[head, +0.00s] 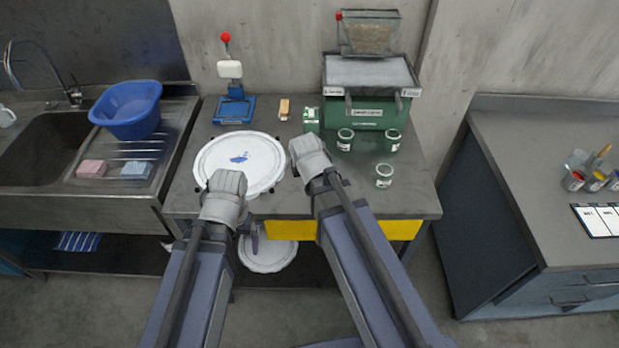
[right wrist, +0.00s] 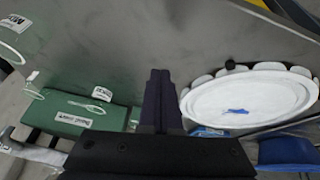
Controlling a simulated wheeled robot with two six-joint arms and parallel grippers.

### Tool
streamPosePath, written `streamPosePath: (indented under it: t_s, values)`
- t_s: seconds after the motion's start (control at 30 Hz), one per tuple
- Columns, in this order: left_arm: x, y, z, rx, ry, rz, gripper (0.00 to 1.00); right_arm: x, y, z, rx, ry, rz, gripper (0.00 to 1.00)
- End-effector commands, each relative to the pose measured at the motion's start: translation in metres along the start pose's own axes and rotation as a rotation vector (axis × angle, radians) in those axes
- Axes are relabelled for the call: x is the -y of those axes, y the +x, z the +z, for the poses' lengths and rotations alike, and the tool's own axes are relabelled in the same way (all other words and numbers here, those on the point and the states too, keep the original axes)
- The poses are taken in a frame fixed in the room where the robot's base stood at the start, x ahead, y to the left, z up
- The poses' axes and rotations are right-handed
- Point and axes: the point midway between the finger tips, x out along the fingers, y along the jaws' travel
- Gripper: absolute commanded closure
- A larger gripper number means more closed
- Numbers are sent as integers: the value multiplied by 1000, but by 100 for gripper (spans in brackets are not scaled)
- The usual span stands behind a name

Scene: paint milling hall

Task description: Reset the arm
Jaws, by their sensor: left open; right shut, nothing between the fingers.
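My left arm reaches in from the lower left of the head view, and its gripper (head: 249,230) hangs at the table's front edge, below the white round tray. Its fingers are small and partly hidden by the wrist, and they appear open and empty. My right arm reaches over the table between the tray and the green machine. Its fingers are hidden behind the wrist in the head view. In the right wrist view the right gripper (right wrist: 160,88) shows dark fingers pressed together with nothing between them.
A white tray (head: 211,155) with a blue smear lies on the grey table (head: 290,205). A green machine (head: 372,110), several small cans and a blue press (head: 235,108) stand there too. A sink with a blue basin (head: 128,108) is left. Another counter (head: 540,150) is right, beyond a floor gap.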

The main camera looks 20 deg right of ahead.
Motion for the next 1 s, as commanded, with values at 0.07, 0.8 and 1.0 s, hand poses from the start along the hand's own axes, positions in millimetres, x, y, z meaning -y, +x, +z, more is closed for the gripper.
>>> streamPosePath:
  t_s: [0.07,0.8,1.0]
  values:
    - [0,0,0,0,0,0,3,0,0,0,0,0,0,100]
    - [0,0,0,0,0,0,3,73,-41,116,326,-321,-69,100]
    - [0,0,0,0,0,0,3,87,-59,153,440,-438,-92,100]
